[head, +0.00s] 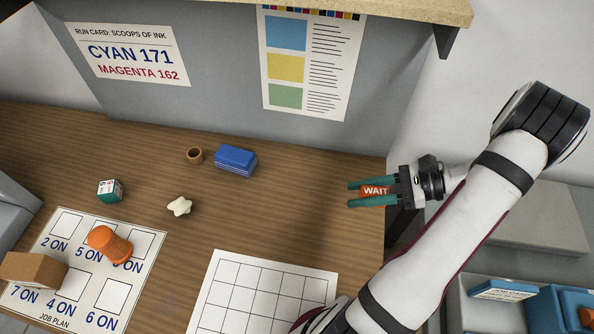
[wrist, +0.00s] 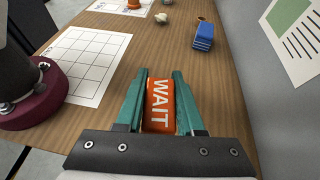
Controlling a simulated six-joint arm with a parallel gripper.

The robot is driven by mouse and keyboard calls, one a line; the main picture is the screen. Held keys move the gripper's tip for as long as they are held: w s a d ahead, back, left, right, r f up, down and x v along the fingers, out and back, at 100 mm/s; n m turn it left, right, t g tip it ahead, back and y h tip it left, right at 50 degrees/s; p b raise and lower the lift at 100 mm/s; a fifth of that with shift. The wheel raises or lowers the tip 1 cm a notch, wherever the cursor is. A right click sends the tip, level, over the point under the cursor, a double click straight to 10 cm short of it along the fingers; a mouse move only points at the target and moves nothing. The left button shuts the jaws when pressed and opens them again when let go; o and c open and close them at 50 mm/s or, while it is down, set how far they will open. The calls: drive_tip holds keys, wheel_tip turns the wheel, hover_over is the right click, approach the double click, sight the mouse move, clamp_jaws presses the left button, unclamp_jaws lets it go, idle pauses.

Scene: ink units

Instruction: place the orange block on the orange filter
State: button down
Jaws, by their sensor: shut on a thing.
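My gripper (head: 368,192) is shut on an orange block (head: 375,191) marked WAIT. It holds the block above the right end of the table, and its two green fingers flank the block in the wrist view (wrist: 158,104). The orange filter (head: 110,245), a ribbed orange piece, lies on the job plan sheet (head: 150,243) at the left of the head view, far from my gripper. In the wrist view the filter (wrist: 134,4) is cut off at the top edge.
A brown block (head: 35,270) lies on the job plan near the filter. A blue block (head: 235,160), a small brown cup (head: 195,156), a pale star-shaped piece (head: 179,206) and a teal-white cube (head: 110,190) stand on the table. A blank grid sheet (head: 262,290) lies at the front. A grey wall panel (head: 220,100) stands behind.

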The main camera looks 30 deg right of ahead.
drive_tip(key=w+a+r+n+g+y, duration=0.1)
drive_tip(key=w+a, duration=0.3)
drive_tip(key=w, duration=0.3)
drive_tip(key=w+a+r+n+g+y, duration=0.1)
drive_tip(key=w+a+n+g, duration=0.15)
drive_tip(key=w, duration=0.45)
drive_tip(key=w+a+r+n+g, duration=0.1)
drive_tip(key=w+a+r, duration=0.1)
drive_tip(key=w+a, duration=0.45)
drive_tip(key=w+a+r+n+g, duration=0.1)
drive_tip(key=w+a+r, duration=0.15)
drive_tip(key=a, duration=0.65)
drive_tip(key=w+a+r+n+g, duration=0.1)
drive_tip(key=a+r, duration=0.1)
drive_tip(key=a, duration=0.8)
drive_tip(key=w+a+r+n+g, duration=0.1)
drive_tip(key=a+r+g, duration=0.1)
drive_tip(key=a, duration=0.7)
hover_over(88, 242)
drive_tip(key=shift+y, duration=0.4)
wheel_tip(88, 242, down, 7)
drive_tip(key=shift+r, duration=0.15)
drive_tip(key=shift+w+a+f, duration=0.1)
drive_tip(key=shift+a+f, duration=0.05)
drive_tip(key=shift+f, duration=0.9)
drive_tip(key=shift+a+f, duration=0.1)
drive_tip(key=shift+f, duration=0.95)
drive_tip(key=shift+f, duration=0.15)
drive_tip(key=c, duration=0.5)
unclamp_jaws()
